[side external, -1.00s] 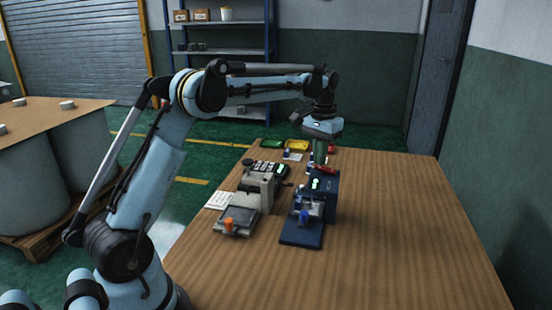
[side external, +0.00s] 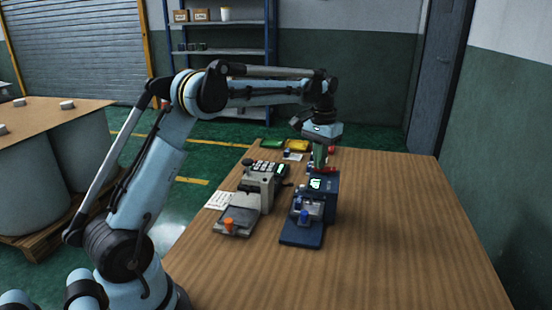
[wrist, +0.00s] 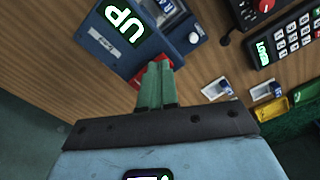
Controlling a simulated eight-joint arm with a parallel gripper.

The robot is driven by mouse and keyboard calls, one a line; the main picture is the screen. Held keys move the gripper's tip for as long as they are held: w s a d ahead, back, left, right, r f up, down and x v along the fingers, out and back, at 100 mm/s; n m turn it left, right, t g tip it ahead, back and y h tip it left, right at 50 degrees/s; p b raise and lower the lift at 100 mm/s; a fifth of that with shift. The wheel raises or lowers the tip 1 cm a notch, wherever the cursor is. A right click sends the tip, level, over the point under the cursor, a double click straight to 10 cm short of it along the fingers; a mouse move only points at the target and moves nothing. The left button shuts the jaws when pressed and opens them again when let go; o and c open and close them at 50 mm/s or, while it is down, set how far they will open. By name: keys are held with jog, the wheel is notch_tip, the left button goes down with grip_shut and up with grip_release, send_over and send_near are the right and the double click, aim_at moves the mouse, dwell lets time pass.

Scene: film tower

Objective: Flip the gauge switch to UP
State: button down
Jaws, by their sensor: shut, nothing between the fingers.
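The gauge (side external: 330,192) is a dark blue box on a blue base, near the middle of the table. Its lit display, visible in the wrist view (wrist: 122,17), shows tilted characters that read UP. A red part (side external: 326,170) is at the gauge's top rear edge; it shows beside my fingertips in the wrist view (wrist: 138,79). My gripper (side external: 319,166) points down with its green fingers together and empty. The fingertips (wrist: 159,63) are over or against the red part; contact cannot be told. The fingers hide part of it, and the switch's lever cannot be made out.
A grey device (side external: 258,185) with an orange knob (side external: 229,223) stands left of the gauge. A handheld meter (wrist: 283,38) with a lit screen is close by. Yellow (side external: 297,146) and green (side external: 272,143) trays lie at the far edge. The table's right side is clear.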

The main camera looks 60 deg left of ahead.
notch_tip(320, 180, up, 7)
dwell(0.8)
jog(key=s+d+r+m+t, duration=0.1)
jog(key=s+d+r+t, duration=0.2)
jog(key=s+d, duration=0.55)
jog(key=s+d+f+m+t, duration=0.1)
jog(key=s+d+f+t, duration=0.1)
jog(key=s, duration=0.4)
jog(key=s+d+f+m+t, duration=0.1)
jog(key=s+d+f+t, duration=0.1)
jog(key=s+d+f, duration=0.2)
notch_tip(320, 180, down, 3)
jog(key=shift+s+d+r, duration=0.1)
jog(key=shift+s+d, duration=0.3)
jog(key=shift+s, duration=0.5)
